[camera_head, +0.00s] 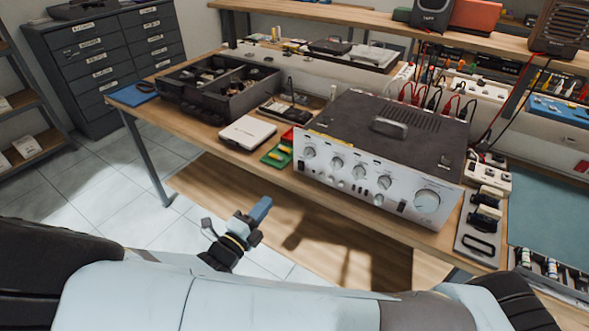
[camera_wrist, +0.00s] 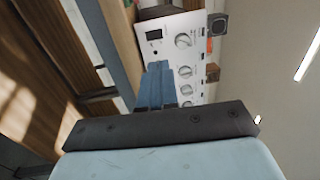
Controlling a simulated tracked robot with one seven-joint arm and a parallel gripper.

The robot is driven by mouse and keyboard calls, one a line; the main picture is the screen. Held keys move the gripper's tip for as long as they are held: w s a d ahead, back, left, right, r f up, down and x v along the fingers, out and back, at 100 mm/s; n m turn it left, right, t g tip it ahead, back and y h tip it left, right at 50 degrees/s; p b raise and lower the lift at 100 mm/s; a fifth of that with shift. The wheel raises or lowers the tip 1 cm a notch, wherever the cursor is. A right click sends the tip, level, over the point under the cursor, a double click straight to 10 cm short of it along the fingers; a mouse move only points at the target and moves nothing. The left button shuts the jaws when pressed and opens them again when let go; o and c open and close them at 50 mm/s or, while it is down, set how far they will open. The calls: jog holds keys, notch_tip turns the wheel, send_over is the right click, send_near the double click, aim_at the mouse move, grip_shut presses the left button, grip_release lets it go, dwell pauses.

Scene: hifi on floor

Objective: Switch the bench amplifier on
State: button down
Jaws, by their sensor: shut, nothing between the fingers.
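The bench amplifier (camera_head: 345,174) stands on the wooden workbench, with a dark vented top, a handle and a silver front panel. A row of knobs runs along the panel, with a large dial (camera_head: 427,201) at the right end. Small dark switch-like parts sit low on the panel, one at the left end (camera_head: 300,166) and one beside the dial (camera_head: 402,206). I cannot tell whether it is on. My gripper (camera_head: 261,209), with blue fingers, is shut and empty, in front of the bench and apart from the amplifier. In the wrist view the fingers (camera_wrist: 157,85) overlap part of the panel (camera_wrist: 172,24).
A white box (camera_head: 247,132) and green and red pieces (camera_head: 279,152) lie left of the amplifier. A dark divided tray (camera_head: 238,97) stands farther left. A metal plate with black parts (camera_head: 480,240) lies to its right. Cables run behind it. The floor before the bench is clear.

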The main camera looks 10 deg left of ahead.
aim_at(299, 164)
jog(key=shift+w+d, duration=0.1)
jog(key=shift+w, duration=0.05)
jog(key=x, duration=1.4)
